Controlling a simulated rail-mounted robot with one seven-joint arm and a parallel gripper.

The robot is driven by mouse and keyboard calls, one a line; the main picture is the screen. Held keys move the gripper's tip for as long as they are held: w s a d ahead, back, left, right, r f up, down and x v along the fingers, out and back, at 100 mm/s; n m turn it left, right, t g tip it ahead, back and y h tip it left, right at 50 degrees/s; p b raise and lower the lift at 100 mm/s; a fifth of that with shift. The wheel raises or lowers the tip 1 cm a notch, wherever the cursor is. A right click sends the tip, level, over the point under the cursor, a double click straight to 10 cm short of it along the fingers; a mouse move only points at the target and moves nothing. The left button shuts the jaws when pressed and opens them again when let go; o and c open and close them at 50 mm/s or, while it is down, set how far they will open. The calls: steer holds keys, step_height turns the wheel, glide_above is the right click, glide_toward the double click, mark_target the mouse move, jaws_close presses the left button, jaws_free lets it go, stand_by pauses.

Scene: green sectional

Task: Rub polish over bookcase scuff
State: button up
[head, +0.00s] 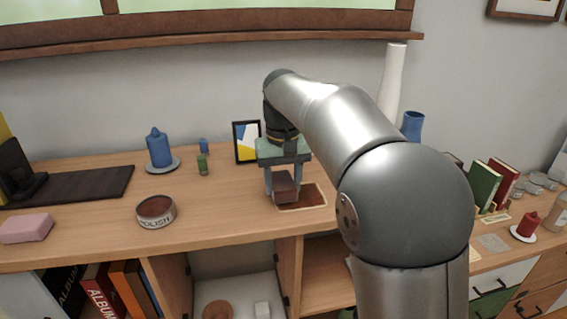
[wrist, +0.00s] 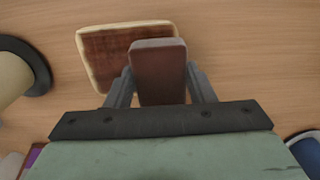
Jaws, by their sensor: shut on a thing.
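My gripper (head: 286,178) is shut on a dark brown block (head: 285,191), which also shows between the fingers in the wrist view (wrist: 158,72). A reddish-brown scuff patch with a pale edge (head: 313,195) lies on the bookcase's wooden top (head: 236,222). The block is over the left part of the patch in the head view and covers its right part in the wrist view (wrist: 104,58). I cannot tell whether block and patch touch. The round polish tin (head: 156,220), open with brown polish inside, stands to the left.
A picture frame (head: 246,142) stands close behind my gripper. A blue candle (head: 158,149), a small green candle (head: 203,165) and a pink block (head: 26,228) are to the left. Books (head: 484,184) and a red candle (head: 528,224) are at the right. The top between tin and patch is clear.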

mark_target(280, 174)
steer(key=shift+w+a+f+p, duration=0.1)
steer(key=shift+w+f+p, duration=0.05)
steer(key=shift+w+p, duration=0.4)
steer(key=shift+w+a+f+p, duration=0.15)
steer(key=shift+w+p, duration=0.15)
steer(key=shift+w, duration=0.3)
steer(key=shift+w+a+f+p, duration=0.1)
steer(key=shift+w+p, duration=0.35)
steer(key=shift+w, duration=0.15)
steer(key=shift+w+a+f, duration=0.1)
steer(key=shift+w+f, duration=0.05)
steer(key=shift+w, duration=0.15)
steer(key=shift+s+f+b, duration=0.15)
steer(key=shift+s+b, duration=0.05)
steer(key=shift+b, duration=0.35)
steer(key=shift+s+d+b, duration=0.2)
steer(key=shift+s+b, duration=0.25)
steer(key=shift+s, duration=0.35)
steer(key=shift+s+d+b, duration=0.2)
steer(key=shift+s+b, duration=0.25)
steer(key=shift+s, duration=0.3)
steer(key=r+p, duration=0.3)
steer(key=r, duration=0.1)
steer(key=shift+s+d, duration=0.1)
steer(key=shift+s, duration=0.2)
step_height(280, 174, up, 4)
steer(key=p, duration=0.4)
steer(key=shift+r, duration=0.25)
